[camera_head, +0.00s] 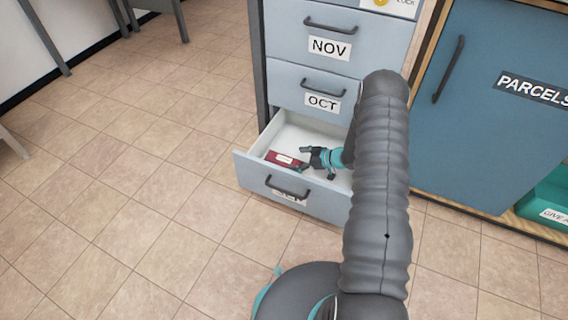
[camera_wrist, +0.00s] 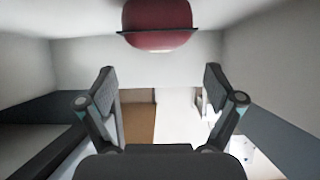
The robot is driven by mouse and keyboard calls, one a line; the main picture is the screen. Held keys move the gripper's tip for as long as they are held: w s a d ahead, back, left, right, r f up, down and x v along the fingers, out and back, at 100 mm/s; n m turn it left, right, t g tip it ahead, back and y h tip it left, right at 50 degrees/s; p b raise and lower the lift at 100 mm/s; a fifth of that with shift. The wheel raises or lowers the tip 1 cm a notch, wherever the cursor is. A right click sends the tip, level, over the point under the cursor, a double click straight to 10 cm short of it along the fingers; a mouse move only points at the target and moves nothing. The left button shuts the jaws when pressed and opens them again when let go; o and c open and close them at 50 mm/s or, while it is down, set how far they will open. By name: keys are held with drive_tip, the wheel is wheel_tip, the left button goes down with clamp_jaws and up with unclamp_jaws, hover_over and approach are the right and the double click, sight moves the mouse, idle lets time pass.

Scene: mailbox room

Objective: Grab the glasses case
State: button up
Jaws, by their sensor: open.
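A dark red case (camera_head: 283,158) with a small pale patch lies in the open bottom drawer (camera_head: 243,170), near its left side. In the wrist view a rounded dark red case (camera_wrist: 157,38) with a dark seam is at the top centre, partly cut off by the picture's edge. My gripper (camera_head: 307,159) is inside the drawer, just right of the case. In the wrist view my gripper (camera_wrist: 158,75) has its fingers spread apart with nothing between them. The case lies beyond the fingertips, roughly centred between them.
The drawer's walls surround my gripper. Closed drawers marked OCT (camera_head: 321,103) and NOV (camera_head: 328,47) are above it. A blue PARCELS door (camera_head: 480,110) is at the right, with a green bin (camera_head: 550,200) below. The tiled floor (camera_head: 130,180) at the left is mostly clear.

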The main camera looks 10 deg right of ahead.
sight(285, 159)
drive_tip(key=shift+b+x, duration=0.4)
drive_tip(key=shift+x, duration=2.3)
drive_tip(key=c, duration=1.3)
